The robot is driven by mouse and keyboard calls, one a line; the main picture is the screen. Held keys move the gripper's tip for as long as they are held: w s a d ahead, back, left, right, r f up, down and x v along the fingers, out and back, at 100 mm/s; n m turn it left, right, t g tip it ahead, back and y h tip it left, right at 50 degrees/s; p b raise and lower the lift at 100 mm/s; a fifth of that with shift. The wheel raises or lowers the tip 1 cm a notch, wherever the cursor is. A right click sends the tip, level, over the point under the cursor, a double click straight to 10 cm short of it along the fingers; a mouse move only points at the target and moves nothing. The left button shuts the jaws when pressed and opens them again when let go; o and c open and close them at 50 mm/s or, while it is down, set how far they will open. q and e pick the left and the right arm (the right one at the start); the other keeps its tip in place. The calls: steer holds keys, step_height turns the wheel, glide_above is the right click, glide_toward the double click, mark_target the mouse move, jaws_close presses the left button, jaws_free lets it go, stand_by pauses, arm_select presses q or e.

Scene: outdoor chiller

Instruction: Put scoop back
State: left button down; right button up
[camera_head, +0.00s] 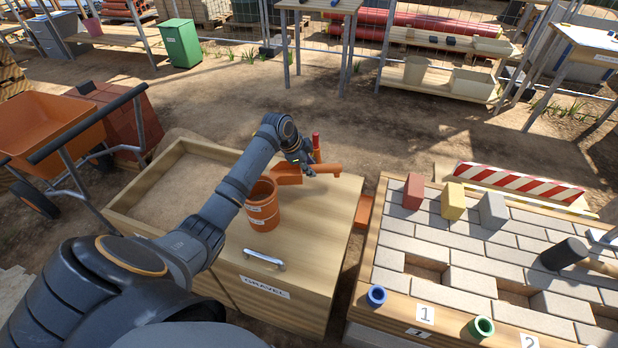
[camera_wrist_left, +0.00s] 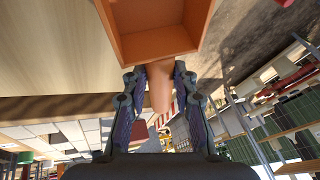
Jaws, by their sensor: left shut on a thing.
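The orange scoop (camera_head: 286,175) is in the air or just over the wooden lid of the box marked GRAVEL (camera_head: 330,215), behind the orange bucket (camera_head: 263,212). My left gripper (camera_head: 308,170) is shut on its handle. In the left wrist view the scoop's open, empty-looking tray (camera_wrist_left: 155,42) is at the top, and its handle runs down between the two fingers (camera_wrist_left: 160,75). I cannot tell whether the scoop touches the lid. My right gripper is not in view.
A paving table (camera_head: 400,285) with loose bricks and a black-headed mallet (camera_head: 563,254) is at right. An orange wheelbarrow (camera_head: 48,130) is at left. The lid's front right is clear.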

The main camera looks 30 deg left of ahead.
arm_select(q)
step_height(320, 180, down, 4)
steer(key=shift+r, duration=0.2)
steer(key=shift+f, duration=0.4)
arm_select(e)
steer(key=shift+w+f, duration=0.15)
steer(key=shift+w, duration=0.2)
arm_select(q)
steer(key=shift+f, duration=0.1)
steer(key=c, duration=1.1)
jaws_free()
steer(key=shift+o, duration=0.2)
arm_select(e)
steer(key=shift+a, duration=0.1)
